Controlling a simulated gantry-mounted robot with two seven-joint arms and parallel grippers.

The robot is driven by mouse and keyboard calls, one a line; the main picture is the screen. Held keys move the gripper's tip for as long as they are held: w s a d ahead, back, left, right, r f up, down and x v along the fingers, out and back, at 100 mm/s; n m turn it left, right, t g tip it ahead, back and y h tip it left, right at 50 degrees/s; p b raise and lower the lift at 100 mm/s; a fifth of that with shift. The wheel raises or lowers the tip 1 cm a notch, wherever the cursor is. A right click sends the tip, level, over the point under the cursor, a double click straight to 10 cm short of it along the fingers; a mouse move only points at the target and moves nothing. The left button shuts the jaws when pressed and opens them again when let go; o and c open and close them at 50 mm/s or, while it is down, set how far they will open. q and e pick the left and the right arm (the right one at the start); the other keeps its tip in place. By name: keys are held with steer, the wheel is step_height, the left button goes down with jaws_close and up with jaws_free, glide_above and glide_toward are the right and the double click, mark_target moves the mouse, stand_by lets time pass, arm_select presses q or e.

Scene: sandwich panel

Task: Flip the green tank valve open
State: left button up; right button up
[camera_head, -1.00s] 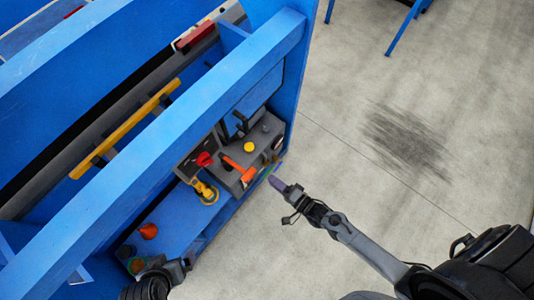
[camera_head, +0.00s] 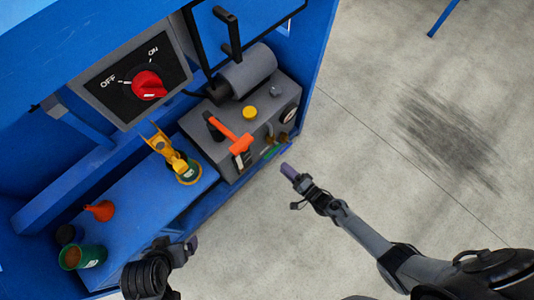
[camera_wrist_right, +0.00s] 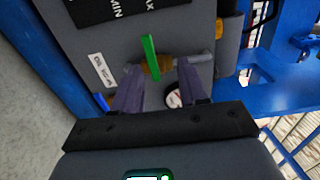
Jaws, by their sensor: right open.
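The green valve lever (camera_wrist_right: 148,58) stands upright in the right wrist view, on a brass fitting (camera_wrist_right: 157,65) on the front of the grey tank unit. In the head view the small green lever (camera_head: 271,153) is low on the unit's right side. My right gripper (camera_wrist_right: 160,90) is open, its two purple fingers pointing at the fitting, with the lever ahead of the gap between them and apart from them. In the head view my right gripper (camera_head: 289,171) is just right of the lever. My left gripper (camera_head: 184,251) is at the bottom, its jaws unclear.
A blue lever (camera_wrist_right: 101,101) is near my finger. The grey unit (camera_head: 262,105) carries an orange handle (camera_head: 236,140) and yellow cap (camera_head: 250,112). Left of it are a red OFF/ON knob (camera_head: 148,86), a yellow tool (camera_head: 178,160) and an orange funnel (camera_head: 100,210). Floor at right is clear.

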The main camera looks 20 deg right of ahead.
mark_target(270, 155)
steer(key=b+x, duration=0.2)
steer(key=x, duration=0.1)
steer(key=f+b+x, duration=0.1)
steer(key=b+x, duration=0.1)
steer(key=x, duration=0.2)
steer(key=f+b+x, duration=0.1)
steer(key=x, duration=0.2)
steer(key=shift+w+d+f+b, duration=0.1)
steer(key=shift+w+d+b, duration=0.05)
steer(key=shift+w+b, duration=0.25)
arm_select(q)
step_height(270, 155, down, 8)
steer(key=shift+b, duration=0.3)
arm_select(e)
steer(key=shift+x, duration=0.8)
arm_select(q)
steer(key=shift+r, duration=0.1)
arm_select(e)
steer(key=shift+c, duration=0.4)
jaws_close()
arm_select(q)
steer(key=shift+a, duration=0.1)
